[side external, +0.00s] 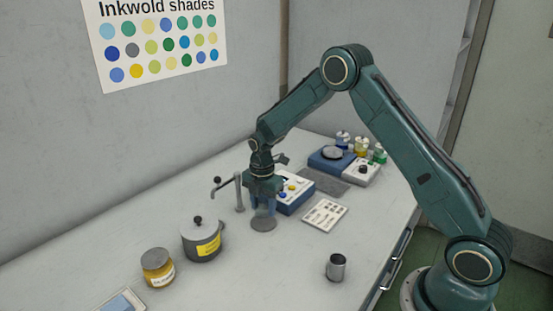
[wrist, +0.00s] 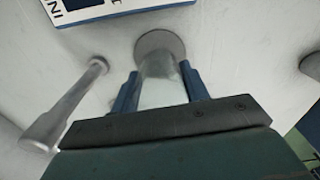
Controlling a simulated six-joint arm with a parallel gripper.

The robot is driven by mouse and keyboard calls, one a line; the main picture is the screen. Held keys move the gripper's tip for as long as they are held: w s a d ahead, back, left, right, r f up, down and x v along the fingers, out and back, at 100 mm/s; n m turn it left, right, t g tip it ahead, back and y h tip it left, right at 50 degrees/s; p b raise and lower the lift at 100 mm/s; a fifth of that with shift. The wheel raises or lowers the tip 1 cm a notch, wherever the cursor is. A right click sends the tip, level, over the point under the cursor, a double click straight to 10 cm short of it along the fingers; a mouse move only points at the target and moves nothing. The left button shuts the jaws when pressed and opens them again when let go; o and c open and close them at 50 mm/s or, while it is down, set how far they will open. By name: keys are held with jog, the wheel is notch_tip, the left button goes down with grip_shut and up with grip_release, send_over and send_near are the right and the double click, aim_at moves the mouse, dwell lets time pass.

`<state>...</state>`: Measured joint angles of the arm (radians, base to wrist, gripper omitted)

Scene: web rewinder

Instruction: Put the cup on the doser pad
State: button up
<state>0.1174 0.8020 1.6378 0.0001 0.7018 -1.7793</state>
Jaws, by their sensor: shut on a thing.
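My gripper (side external: 263,212) points down over the round grey pad (side external: 263,225), beside a grey post with a side arm (side external: 239,190). In the wrist view, its blue fingers (wrist: 160,92) are shut on a clear, pale cup (wrist: 162,92), hard to make out. The far end of the cup overlaps the grey pad (wrist: 160,41). I cannot tell whether the cup touches the pad or hangs just above it. In the side view the cup is barely visible between the fingers.
A blue-and-white button box (side external: 295,193) stands close behind the gripper. A lidded grey pot (side external: 202,240), a yellow jar (side external: 157,267) and a metal beaker (side external: 336,267) stand nearer the front. A white card (side external: 325,215) lies to the right. Bottles (side external: 361,147) stand at the back.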

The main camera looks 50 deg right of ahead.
jog(key=shift+f, duration=1.15)
jog(key=shift+f, duration=0.35)
jog(key=o, duration=1.7)
jog(key=shift+r, duration=0.15)
notch_tip(320, 180, up, 11)
jog(key=shift+f, duration=0.15)
dwell(0.9)
